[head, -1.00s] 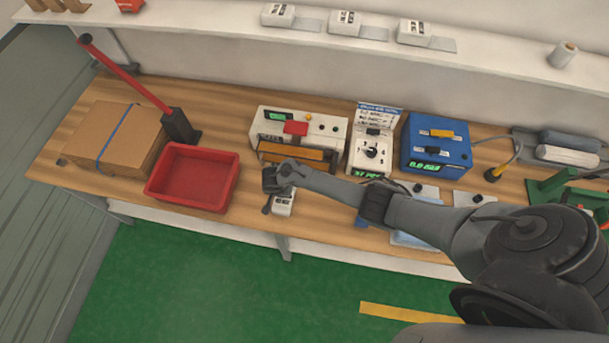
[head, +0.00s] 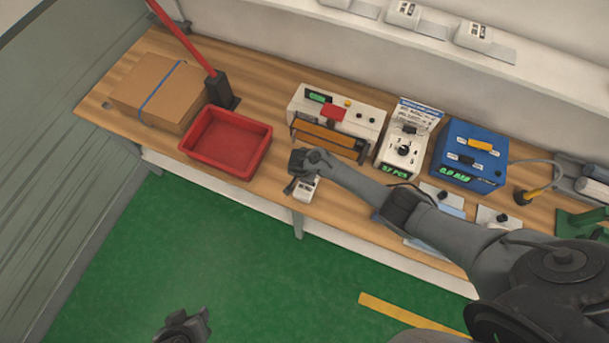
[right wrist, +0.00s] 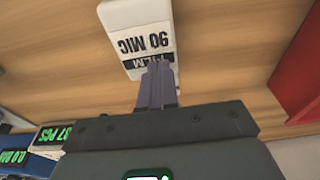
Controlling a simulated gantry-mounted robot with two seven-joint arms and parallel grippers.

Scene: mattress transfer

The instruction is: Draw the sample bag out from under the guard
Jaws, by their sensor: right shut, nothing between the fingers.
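The sealer (head: 312,103) is a white machine with a green display and a red block on top. An amber-brown bar (head: 328,138), which looks like the guard, runs along its front. I cannot make out a sample bag under it. My right gripper (head: 294,188) is in front of the guard, at a white block (head: 306,190). In the right wrist view its thin fingers (right wrist: 158,68) are shut and empty, overlapping the block's "90 MIC FILM" label; contact is unclear. My left gripper (head: 188,320) is low over the green floor, far from the bench; its jaws are unclear.
A red tray (head: 262,158) and a strapped carton (head: 130,92) stand left of the sealer. A white dial device (head: 388,158) and a blue meter (head: 500,160) stand to its right. Pale blue flat pieces (head: 424,246) lie near the front edge, partly behind my right arm.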

